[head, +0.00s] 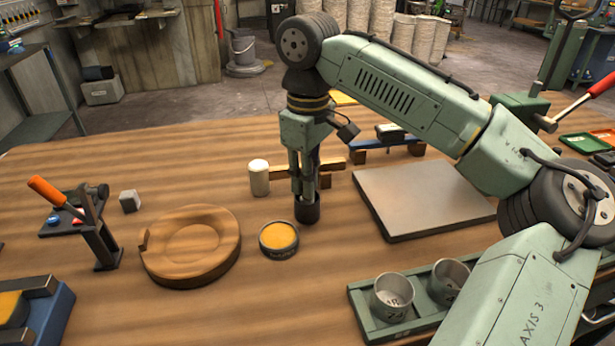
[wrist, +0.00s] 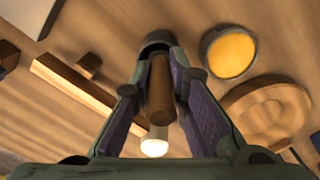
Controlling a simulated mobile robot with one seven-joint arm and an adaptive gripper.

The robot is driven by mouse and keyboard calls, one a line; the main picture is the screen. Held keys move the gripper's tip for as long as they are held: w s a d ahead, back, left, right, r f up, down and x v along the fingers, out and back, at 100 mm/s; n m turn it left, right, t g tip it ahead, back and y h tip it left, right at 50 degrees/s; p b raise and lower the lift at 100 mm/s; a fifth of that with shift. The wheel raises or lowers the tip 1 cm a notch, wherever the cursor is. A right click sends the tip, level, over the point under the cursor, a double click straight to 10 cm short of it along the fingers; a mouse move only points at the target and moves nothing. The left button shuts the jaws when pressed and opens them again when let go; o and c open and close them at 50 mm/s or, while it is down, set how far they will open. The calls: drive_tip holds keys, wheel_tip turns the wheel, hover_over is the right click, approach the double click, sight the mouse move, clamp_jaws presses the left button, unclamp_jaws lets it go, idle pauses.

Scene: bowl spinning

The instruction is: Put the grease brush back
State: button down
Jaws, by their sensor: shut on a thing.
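The grease brush (wrist: 160,92) shows in the wrist view as a brown wooden handle between the two fingers of my gripper (wrist: 159,58). My gripper (head: 307,188) is shut on it and points down over the middle of the table in the head view. A dark cylinder (head: 307,210) is at the lower end of the fingers and also shows in the wrist view (wrist: 158,39). I cannot tell whether it is the brush's head or a holder around it. A round tin of yellow grease (head: 279,239) stands just left of and nearer than the gripper; it also shows in the wrist view (wrist: 230,54).
A round wooden dish (head: 190,247) lies left of the tin. A pale-topped cylinder (head: 259,178) and a wooden bar (head: 333,164) are close behind the gripper. A grey plate (head: 424,199) lies right. Metal cups (head: 392,298) stand in a green tray at front right.

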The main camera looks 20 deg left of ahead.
drive_tip(key=shift+f, duration=0.1)
drive_tip(key=c, duration=1.6)
unclamp_jaws()
drive_tip(key=shift+o, duration=0.2)
wheel_tip(320, 180, up, 12)
drive_tip(key=shift+r, duration=0.15)
